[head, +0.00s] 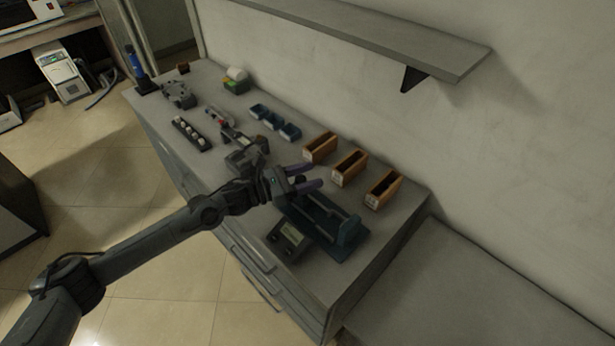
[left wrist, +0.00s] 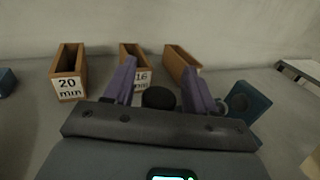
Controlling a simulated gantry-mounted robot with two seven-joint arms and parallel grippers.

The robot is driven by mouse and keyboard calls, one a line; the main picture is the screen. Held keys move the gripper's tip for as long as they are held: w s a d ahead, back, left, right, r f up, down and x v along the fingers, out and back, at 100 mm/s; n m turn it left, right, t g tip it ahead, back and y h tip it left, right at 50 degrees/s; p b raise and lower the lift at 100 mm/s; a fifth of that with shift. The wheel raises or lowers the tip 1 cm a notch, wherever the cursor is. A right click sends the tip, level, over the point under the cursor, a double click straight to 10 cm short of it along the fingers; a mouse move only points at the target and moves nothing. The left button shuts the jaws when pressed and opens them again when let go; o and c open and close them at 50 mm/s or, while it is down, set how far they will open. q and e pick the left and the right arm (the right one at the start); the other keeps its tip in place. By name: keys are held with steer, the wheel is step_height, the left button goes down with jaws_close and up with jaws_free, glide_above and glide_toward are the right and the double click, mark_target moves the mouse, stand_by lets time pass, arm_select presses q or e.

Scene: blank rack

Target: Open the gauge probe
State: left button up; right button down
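The gauge is a dark teal bench device (head: 350,236) with a long base, a horizontal bar and an upright end block. A grey box with a small display (head: 288,238) sits beside it. In the left wrist view, the teal end block (left wrist: 250,102) shows at the right. My left gripper (head: 314,176) has purple fingers spread apart, over the far left end of the gauge. In the left wrist view the fingers (left wrist: 159,68) are apart, with a black round part (left wrist: 159,98) between them; I cannot tell whether it belongs to the gauge. My right gripper is not in view.
Orange-brown bins (head: 383,190) with number labels stand behind the gauge, close to the fingers. Blue trays (head: 273,121), a grey fixture (head: 247,155) and a strip of white pieces (head: 190,134) lie farther left. A wall shelf (head: 400,42) hangs above the bench.

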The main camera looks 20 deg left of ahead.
arm_select(q)
steer(key=v, duration=1.1)
stand_by(0.6)
